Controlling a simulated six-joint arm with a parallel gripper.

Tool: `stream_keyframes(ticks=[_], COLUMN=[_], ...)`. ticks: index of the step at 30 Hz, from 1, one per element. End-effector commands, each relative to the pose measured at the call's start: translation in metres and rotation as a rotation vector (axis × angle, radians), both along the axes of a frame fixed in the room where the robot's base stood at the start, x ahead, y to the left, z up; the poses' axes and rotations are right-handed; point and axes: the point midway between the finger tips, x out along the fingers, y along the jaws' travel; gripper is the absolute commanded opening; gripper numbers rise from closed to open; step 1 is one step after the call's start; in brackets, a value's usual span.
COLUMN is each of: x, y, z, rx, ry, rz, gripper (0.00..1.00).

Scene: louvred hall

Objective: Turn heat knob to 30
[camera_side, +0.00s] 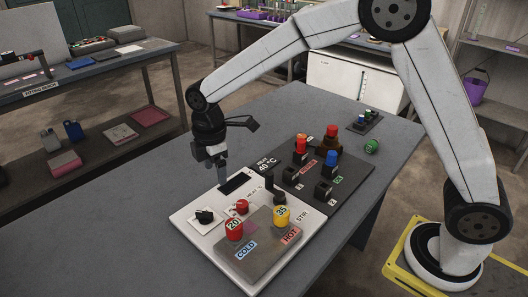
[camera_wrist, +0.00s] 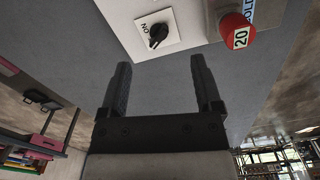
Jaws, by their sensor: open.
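A white hotplate unit (camera_side: 188,222) lies on the grey table, with a dark display (camera_side: 235,183) at its back. A black knob (camera_side: 204,216) sits at its left; in the wrist view a black knob (camera_wrist: 158,36) with a pointer stands on a white face marked ON. My gripper (camera_side: 223,181) is above the unit's back left, pointing down.
A red 20 cylinder (camera_side: 234,230) and a yellow 35 cylinder (camera_side: 281,216) stand on the grey plate marked COLD and HOT. A green piece (camera_side: 372,146) lies near the table's far edge. The left tabletop is clear.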

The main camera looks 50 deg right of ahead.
Motion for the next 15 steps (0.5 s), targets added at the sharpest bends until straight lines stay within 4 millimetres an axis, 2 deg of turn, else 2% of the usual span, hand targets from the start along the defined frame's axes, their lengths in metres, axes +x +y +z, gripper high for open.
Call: stream_keyframes(ticks=[15], x=[-0.02], y=[-0.033], z=[-0.019], rx=[0.0], ry=[0.001], rz=[0.661], gripper=[0.82])
